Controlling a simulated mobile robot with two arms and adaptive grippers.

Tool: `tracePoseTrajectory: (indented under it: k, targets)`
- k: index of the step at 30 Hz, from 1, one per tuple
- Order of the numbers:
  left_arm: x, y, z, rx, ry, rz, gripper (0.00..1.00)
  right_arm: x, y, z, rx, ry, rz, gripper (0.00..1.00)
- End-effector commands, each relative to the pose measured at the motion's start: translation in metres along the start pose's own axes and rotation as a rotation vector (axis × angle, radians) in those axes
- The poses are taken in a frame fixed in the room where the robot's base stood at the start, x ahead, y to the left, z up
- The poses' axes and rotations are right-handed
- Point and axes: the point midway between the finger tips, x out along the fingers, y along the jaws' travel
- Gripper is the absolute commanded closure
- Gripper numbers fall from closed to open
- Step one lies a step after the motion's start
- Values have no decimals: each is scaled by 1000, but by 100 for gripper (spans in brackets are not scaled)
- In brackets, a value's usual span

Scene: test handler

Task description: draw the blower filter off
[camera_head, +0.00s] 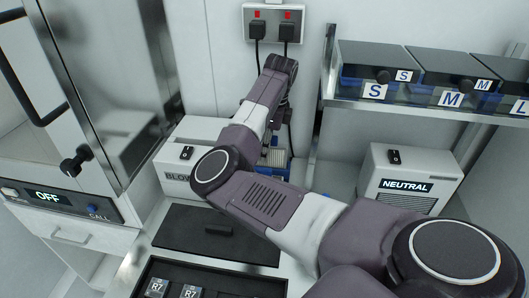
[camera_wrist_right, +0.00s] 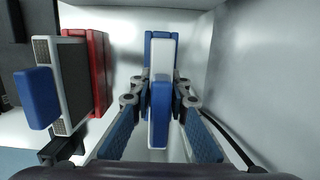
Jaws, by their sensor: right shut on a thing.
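My right gripper (camera_wrist_right: 160,98) is shut, its fingers on either side of a narrow white piece with a blue grip block, which looks like the blower filter (camera_wrist_right: 160,112) seen edge-on. A blue part (camera_wrist_right: 161,36) shows around its far end; I cannot tell whether the two touch. In the head view my right gripper (camera_head: 272,128) is at the back beside the blower (camera_head: 170,186), partly hidden by my own arm. A blue piece with a pale grid (camera_head: 276,160) shows just below it. My left gripper is not in view.
In the right wrist view a mesh-faced filter (camera_wrist_right: 75,75) with a blue grip and a red block (camera_wrist_right: 98,70) stand close left. A shiny wall (camera_wrist_right: 250,75) is close right. A neutral unit (camera_head: 410,174) and drawer shelf (camera_head: 420,113) are right, a dark panel (camera_head: 222,236) in front.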

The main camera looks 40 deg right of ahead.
Motion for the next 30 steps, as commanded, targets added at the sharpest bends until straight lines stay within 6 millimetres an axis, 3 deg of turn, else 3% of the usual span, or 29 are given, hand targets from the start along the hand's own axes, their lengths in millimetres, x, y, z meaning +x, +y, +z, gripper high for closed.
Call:
tracePoseTrajectory:
  k: [13, 30]
  targets:
    - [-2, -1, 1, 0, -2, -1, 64, -4, 0, 1, 0, -1, -1, 100]
    - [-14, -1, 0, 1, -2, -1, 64, -32, 0, 5, 0, -1, -1, 100]
